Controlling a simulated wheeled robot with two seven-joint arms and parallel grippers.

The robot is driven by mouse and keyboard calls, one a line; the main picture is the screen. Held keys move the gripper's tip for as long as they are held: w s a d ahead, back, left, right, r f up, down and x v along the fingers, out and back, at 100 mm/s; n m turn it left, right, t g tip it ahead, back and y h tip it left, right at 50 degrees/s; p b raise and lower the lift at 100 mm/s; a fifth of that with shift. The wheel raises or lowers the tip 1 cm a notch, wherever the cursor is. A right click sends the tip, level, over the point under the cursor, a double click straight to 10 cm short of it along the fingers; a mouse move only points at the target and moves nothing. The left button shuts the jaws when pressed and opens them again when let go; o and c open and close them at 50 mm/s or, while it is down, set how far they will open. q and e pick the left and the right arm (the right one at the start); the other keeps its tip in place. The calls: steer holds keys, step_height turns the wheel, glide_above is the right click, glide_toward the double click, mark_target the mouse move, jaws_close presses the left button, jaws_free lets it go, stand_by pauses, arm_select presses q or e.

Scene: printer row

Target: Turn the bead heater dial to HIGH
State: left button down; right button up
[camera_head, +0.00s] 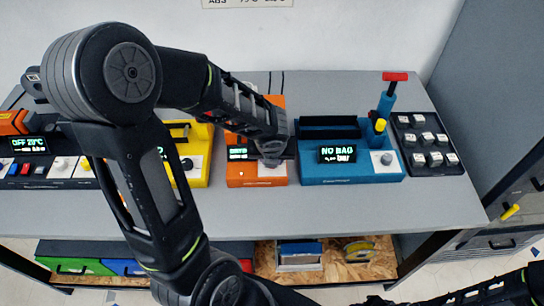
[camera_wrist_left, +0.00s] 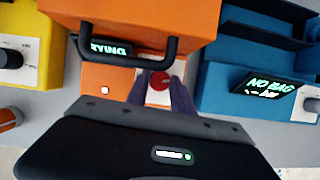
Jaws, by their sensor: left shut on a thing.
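An orange unit (camera_head: 277,104) stands mid-bench, with a small green-lit screen (camera_head: 238,153) on its front. In the left wrist view its screen (camera_wrist_left: 108,48) is partly covered by a black handle and shows "RYING". A round red-topped dial (camera_wrist_left: 159,81) sits on a pale plate right of that screen. My left gripper (camera_head: 271,158) comes down over the front of the orange unit. In the left wrist view its two fingers (camera_wrist_left: 161,92) are shut on the dial, one on each side. The dial's pointer and markings are not readable. My right gripper is not in view.
A yellow unit (camera_head: 201,170) with a black knob stands to the left. A blue unit (camera_head: 350,172) reading "NO BAG" stands close on the right. A dark key panel (camera_head: 430,140) lies beyond it. The front strip of the grey bench (camera_head: 330,213) is clear.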

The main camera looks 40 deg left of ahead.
arm_select(q)
steer(key=c, duration=1.1)
jaws_free()
steer(key=shift+s+r, duration=0.1)
steer(key=shift+r, duration=0.35)
steer(key=p+v, duration=0.1)
steer(key=v, duration=0.6)
steer(key=shift+s+d+f, duration=0.1)
steer(key=shift+d, duration=0.05)
